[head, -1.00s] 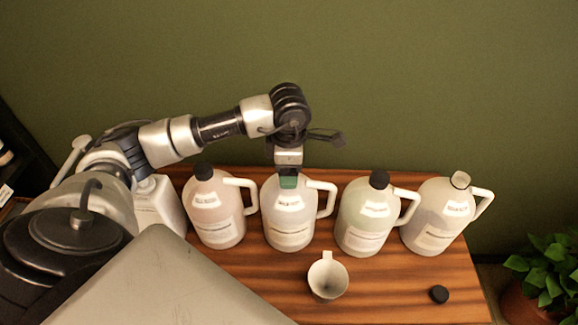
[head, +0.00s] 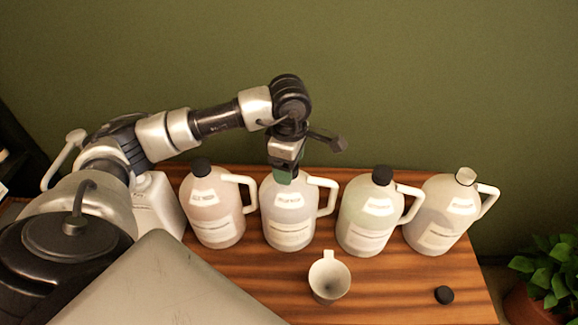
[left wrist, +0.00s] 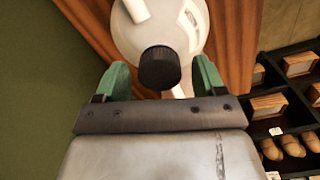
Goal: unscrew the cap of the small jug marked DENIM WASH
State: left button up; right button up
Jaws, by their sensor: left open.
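Several pale jugs with handles stand in a row on the wooden table. The labels are too small to read, so I cannot tell which says DENIM WASH. My left gripper (head: 284,177) is over the neck of the second jug from the left (head: 288,212), hiding its cap in the head view. In the left wrist view, a black ribbed cap (left wrist: 160,67) on a white jug (left wrist: 185,25) sits between the open green fingers of my left gripper (left wrist: 162,76), with a gap on each side. My right gripper is not in view.
Capped jugs stand on the left (head: 213,208) and right (head: 366,215). The rightmost jug (head: 440,220) has no black cap; a loose black cap (head: 444,295) lies in front. A pale cup (head: 329,282) stands on the table (head: 390,290). A plant (head: 550,265) is at right.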

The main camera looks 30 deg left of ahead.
pick_arm(q)
jog(key=m+b, duration=0.4)
jog(key=m, duration=0.2)
jog(key=shift+f, duration=0.15)
jog(key=m+b, duration=0.2)
jog(key=m, duration=0.1)
jog(key=shift+m+b, duration=0.3)
jog(key=shift+b, duration=0.05)
jog(key=shift+m+b, duration=0.4)
jog(key=shift+m, duration=0.5)
jog(key=c, duration=1)
